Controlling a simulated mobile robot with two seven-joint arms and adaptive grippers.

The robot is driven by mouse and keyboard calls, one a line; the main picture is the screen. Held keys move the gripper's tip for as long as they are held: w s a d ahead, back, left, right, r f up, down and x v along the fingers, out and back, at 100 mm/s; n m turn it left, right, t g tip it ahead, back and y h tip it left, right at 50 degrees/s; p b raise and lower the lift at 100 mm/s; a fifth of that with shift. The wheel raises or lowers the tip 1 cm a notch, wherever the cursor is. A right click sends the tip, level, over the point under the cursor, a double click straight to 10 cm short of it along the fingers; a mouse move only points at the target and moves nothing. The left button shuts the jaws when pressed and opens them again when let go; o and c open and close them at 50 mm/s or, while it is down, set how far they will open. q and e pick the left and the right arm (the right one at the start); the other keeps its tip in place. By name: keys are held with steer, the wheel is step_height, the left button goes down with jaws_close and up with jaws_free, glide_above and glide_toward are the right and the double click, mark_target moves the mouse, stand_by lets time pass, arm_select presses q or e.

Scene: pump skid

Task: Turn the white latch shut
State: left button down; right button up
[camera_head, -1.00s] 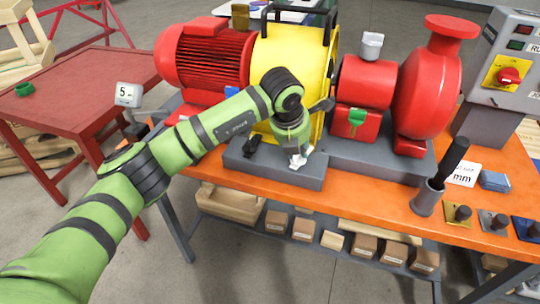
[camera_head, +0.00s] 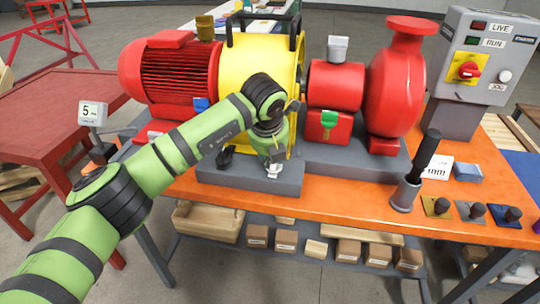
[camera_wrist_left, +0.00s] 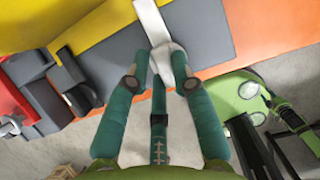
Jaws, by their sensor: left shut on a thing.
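The white latch (camera_wrist_left: 152,22) shows in the left wrist view as a narrow white bar running from the top edge to between my fingertips. My left gripper (camera_wrist_left: 161,66) is shut on its wider near end. In the head view the white latch (camera_head: 273,171) is a small white piece at the front of the grey base, below the yellow guard (camera_head: 270,65). My left gripper (camera_head: 273,160) comes down on it from above and hides part of it. My right gripper is not in view.
A black clamp-like part (camera_head: 226,157) stands on the grey base (camera_head: 225,178) left of my gripper. The red motor (camera_head: 172,75) and red pump (camera_head: 395,85) flank the guard. A dark cylinder in a grey holder (camera_head: 406,194) stands at the right on the orange tabletop (camera_head: 350,210).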

arm_select(q)
steer(key=c, duration=1)
jaws_free()
steer(key=shift+c, duration=0.2)
steer(key=v, duration=1.2)
steer(key=shift+s, duration=0.1)
